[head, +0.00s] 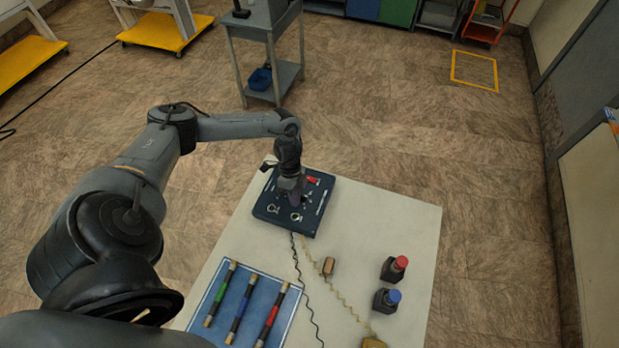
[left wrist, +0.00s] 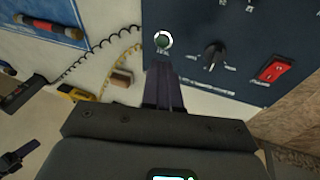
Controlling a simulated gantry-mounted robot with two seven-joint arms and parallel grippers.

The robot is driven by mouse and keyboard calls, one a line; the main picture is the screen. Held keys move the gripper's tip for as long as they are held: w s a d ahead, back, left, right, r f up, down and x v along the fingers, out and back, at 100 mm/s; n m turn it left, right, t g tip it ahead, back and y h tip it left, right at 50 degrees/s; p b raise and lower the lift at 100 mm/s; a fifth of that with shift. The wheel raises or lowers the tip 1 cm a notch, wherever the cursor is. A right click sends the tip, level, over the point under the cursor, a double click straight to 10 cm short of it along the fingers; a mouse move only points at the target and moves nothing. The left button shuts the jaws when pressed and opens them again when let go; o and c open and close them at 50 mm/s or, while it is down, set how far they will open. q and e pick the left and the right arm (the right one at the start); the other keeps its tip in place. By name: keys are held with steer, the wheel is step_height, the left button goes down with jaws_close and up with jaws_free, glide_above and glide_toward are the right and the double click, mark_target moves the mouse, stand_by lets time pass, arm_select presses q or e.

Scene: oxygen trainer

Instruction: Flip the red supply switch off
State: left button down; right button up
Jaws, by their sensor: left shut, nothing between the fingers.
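The dark blue control box (head: 314,222) lies on the white table (head: 405,220) in the head view, and its panel also shows in the left wrist view (left wrist: 238,83). The red supply switch (head: 312,180) is near the box's far edge; in the left wrist view the red rocker (left wrist: 272,68) lies to the right of a black knob (left wrist: 213,55). My left gripper (head: 295,204) is over the box, fingers shut and empty. In the left wrist view its fingertips (left wrist: 163,66) are just below a white-ringed round fitting (left wrist: 162,40), apart from the switch. Contact with the panel cannot be told.
A blue mat (head: 283,333) with green, blue and red banded rods is at the table's front left. Two dark blocks, one red-topped (head: 395,268) and one blue-topped (head: 386,300), stand at the right. A small brown block (head: 328,266) and cords lie between.

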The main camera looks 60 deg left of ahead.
arm_select(q)
steer(key=w+a+r+t+y+b, duration=0.1)
steer(key=w+a+r+t+b, duration=0.1)
steer(key=w+a+r, duration=0.7)
steer(key=shift+a+n+t+y+b, duration=0.4)
steer(key=shift+a+t, duration=0.1)
steer(key=shift+a, duration=0.35)
arm_select(e)
step_height(320, 180, down, 4)
steer(key=shift+d+r, duration=0.15)
arm_select(q)
steer(key=shift+f, duration=0.1)
glide_above(310, 178)
steer(key=f, duration=1.1)
steer(key=shift+s+a+f, duration=0.15)
steer(key=shift+s+f, duration=0.15)
steer(key=shift+f, duration=0.1)
steer(key=shift+s+a+f, duration=0.1)
steer(key=shift+a+f, duration=0.05)
steer(key=shift+f, duration=0.75)
